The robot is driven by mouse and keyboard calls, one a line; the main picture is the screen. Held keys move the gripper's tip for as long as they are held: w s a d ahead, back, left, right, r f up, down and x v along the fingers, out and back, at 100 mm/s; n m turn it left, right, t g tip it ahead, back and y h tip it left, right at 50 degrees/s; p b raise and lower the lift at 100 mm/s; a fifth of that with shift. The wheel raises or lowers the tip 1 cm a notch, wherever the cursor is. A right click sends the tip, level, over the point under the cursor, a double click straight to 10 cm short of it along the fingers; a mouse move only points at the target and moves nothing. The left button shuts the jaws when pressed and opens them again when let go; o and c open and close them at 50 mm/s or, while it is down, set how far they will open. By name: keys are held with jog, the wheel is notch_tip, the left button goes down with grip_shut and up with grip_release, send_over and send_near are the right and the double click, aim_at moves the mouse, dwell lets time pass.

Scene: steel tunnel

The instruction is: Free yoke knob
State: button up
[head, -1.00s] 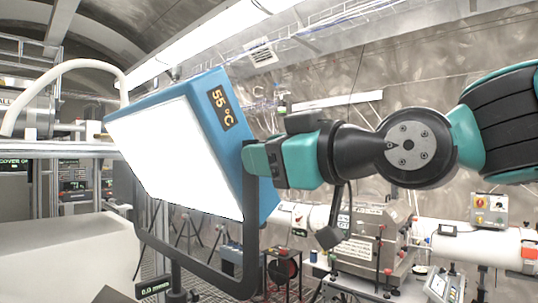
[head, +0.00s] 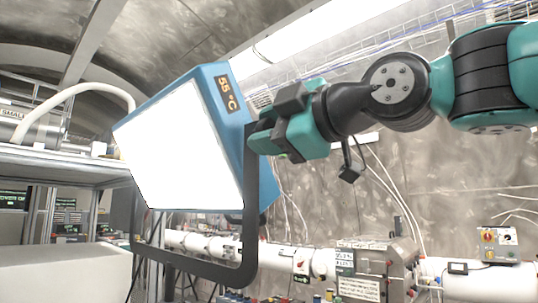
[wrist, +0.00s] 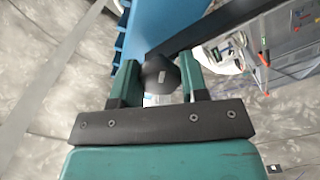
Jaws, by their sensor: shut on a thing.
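The blue lamp panel (head: 268,180) has a bright white face and an orange "55 °C" readout, and sits tilted in a dark U-shaped yoke (head: 247,215). The black faceted yoke knob (wrist: 160,75) shows in the wrist view between the two green fingers of my gripper (wrist: 160,80), beside the yoke's bar and the blue housing. My gripper (head: 258,138) meets the yoke's right arm from the right in the head view and is shut on the knob. The knob is hidden in the head view.
A metal rack (head: 60,155) stands at left above a pale box (head: 60,270). A steel cabinet (head: 372,262) and a white pipe (head: 215,245) lie behind at lower right. The wall behind my arm has loose cables.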

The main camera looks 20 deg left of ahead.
jog(key=n+b, duration=0.1)
jog(key=n, duration=0.1)
jog(key=n+b, duration=0.3)
jog(key=shift+f+n, duration=0.25)
jog(key=shift+n, duration=0.05)
jog(key=n+b, duration=0.2)
jog(key=n, duration=0.2)
jog(key=shift+r+n, duration=0.15)
jog(key=shift+n, duration=0.25)
jog(key=o, duration=0.9)
jog(key=shift+b+v, duration=2.45)
jog(key=shift+v, duration=6.2)
